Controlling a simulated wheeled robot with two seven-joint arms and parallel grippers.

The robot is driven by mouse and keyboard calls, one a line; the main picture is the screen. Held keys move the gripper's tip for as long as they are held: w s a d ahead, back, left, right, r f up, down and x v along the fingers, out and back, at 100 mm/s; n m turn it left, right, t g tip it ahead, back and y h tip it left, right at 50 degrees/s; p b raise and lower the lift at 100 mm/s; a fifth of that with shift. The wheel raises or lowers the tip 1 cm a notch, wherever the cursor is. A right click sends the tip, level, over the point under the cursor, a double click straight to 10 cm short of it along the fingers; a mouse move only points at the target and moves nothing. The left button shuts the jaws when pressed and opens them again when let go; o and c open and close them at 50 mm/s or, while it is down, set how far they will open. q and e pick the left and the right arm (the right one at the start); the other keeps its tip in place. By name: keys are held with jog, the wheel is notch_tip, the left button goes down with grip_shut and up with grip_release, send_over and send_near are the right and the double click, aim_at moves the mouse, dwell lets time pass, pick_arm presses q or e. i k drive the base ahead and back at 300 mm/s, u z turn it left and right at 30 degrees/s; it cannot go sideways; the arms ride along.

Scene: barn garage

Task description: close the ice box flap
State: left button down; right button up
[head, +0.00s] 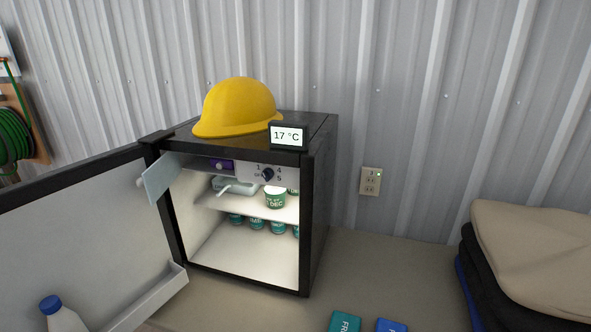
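A small black fridge (320,190) stands with its door (75,215) swung wide open to the left. The ice box flap (163,178), a pale blue-grey panel with a small knob at its outer left edge, stands open at the upper left of the lit interior, sticking out toward the fridge door. The ice box opening behind it is partly visible, with a purple item (221,166) inside. Neither of my grippers is in view.
A dial (267,174) sits right of the ice box. Jars (275,197) stand on the shelves. A yellow hard hat (238,107) and a display (288,136) are on top. A bottle (62,315) is at the door. Folded cloths (535,255) lie right.

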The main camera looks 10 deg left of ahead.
aim_at(158, 177)
jog(key=z, duration=0.5)
jog(key=k, duration=1.1)
jog(key=u, duration=0.2)
jog(key=i, duration=0.55)
jog(key=u, duration=0.15)
